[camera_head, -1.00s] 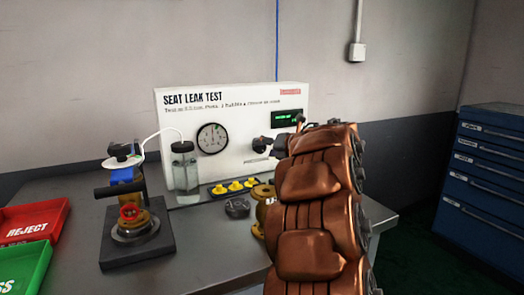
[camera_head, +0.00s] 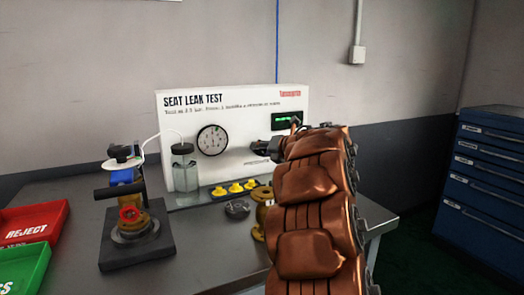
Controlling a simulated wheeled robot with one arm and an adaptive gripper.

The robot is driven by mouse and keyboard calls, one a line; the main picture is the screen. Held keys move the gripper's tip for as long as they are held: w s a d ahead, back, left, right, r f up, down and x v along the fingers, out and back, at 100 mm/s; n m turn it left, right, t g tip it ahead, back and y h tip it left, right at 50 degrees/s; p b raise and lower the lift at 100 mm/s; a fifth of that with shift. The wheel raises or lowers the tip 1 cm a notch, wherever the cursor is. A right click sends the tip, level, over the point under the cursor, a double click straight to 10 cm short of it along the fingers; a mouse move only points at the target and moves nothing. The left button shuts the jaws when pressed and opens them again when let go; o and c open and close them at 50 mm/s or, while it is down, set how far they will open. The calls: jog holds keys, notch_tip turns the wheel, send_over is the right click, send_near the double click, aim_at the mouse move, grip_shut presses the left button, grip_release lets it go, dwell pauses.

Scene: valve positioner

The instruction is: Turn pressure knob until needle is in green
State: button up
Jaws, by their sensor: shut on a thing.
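The white seat leak test panel (camera_head: 180,125) stands at the back of the bench. Its round gauge (camera_head: 212,140) has a white face, and the needle stands roughly upright. The picture is too small to tell whether the needle is in the green. My gripper (camera_head: 262,148) is at the panel front, right of the gauge, shut on the dark pressure knob. The knob's own outline merges with the dark fingers, and my copper-coloured arm hides much of the gripper. A green-lit display (camera_head: 287,120) is above it.
A clear bottle (camera_head: 184,168) with a tube stands left of the gauge. A valve fixture (camera_head: 137,235) and red reject tray (camera_head: 35,222) are left. A blue drawer cabinet (camera_head: 490,170) is right.

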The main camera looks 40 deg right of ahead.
jog(key=shift+c, duration=0.5)
jog(key=shift+m+t+y+p, duration=0.7)
jog(key=shift+m+p, duration=1.1)
jog(key=shift+p, duration=0.25)
jog(key=o, duration=1.1)
jog(key=shift+o, duration=0.2)
jog(key=shift+s, duration=0.1)
jog(key=s, duration=0.4)
jog(key=s+r, duration=0.1)
jog(key=s, duration=0.2)
jog(key=s+r, duration=0.1)
jog(key=s, duration=0.3)
jog(key=shift+s+d, duration=0.15)
jog(key=shift+s, duration=0.2)
